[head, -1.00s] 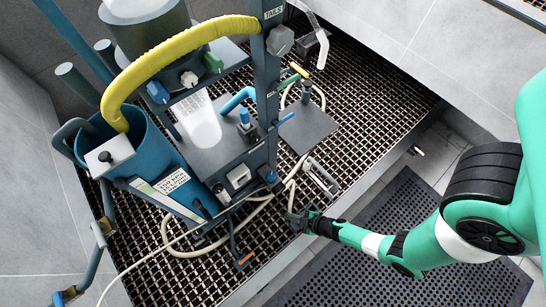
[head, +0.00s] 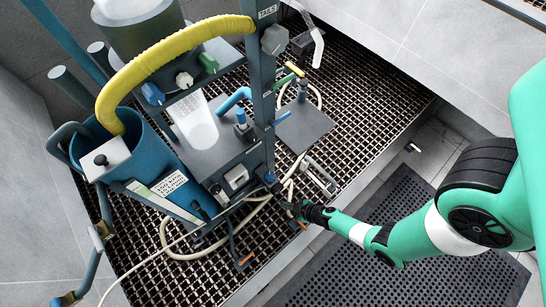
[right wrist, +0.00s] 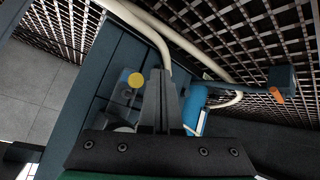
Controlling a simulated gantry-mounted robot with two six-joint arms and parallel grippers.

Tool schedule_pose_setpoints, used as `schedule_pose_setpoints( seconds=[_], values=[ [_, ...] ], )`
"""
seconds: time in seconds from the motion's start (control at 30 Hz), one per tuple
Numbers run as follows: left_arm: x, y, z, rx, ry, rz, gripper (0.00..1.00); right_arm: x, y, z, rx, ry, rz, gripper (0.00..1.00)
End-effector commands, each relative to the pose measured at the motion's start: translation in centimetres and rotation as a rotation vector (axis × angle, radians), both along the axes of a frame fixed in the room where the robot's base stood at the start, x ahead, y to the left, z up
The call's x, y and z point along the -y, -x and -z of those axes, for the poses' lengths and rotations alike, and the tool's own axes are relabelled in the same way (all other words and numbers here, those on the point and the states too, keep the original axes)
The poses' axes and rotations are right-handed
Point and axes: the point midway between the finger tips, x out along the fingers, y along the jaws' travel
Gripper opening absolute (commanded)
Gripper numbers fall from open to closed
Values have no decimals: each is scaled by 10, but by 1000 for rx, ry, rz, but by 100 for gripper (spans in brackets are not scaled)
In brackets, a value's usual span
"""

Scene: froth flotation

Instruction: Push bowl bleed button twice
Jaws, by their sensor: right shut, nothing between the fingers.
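The flotation machine (head: 226,160) stands on the grating. A round yellow button-like disc (right wrist: 136,80) shows on its dark panel in the right wrist view; no label on it is readable, so I cannot tell whether it is the bowl bleed button. My right gripper (head: 290,207) is shut and empty, at the machine's lower front right in the head view. In the right wrist view its closed fingers (right wrist: 160,75) are just right of the yellow disc in the picture; contact cannot be told. My left gripper is not in view.
A pale hose (head: 262,205) loops near my right gripper. An orange-tipped lever (head: 244,262) sticks out at the machine's front. A blue tank (head: 150,155) is at the left. The black mat (head: 400,240) is clear at the lower right.

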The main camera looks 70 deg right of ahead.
Motion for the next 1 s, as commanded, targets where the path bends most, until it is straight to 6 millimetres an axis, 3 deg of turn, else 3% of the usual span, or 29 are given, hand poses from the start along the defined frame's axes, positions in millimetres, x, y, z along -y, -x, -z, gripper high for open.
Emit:
schedule_pose_setpoints(
  seconds=[0.3, 1.0],
  values=[
    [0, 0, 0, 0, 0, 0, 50, 17, -28, 0, 2, 1, 2, 0],
    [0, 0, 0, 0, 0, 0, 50, 18, -30, 0, 0, 1, 1, 0]
  ],
)
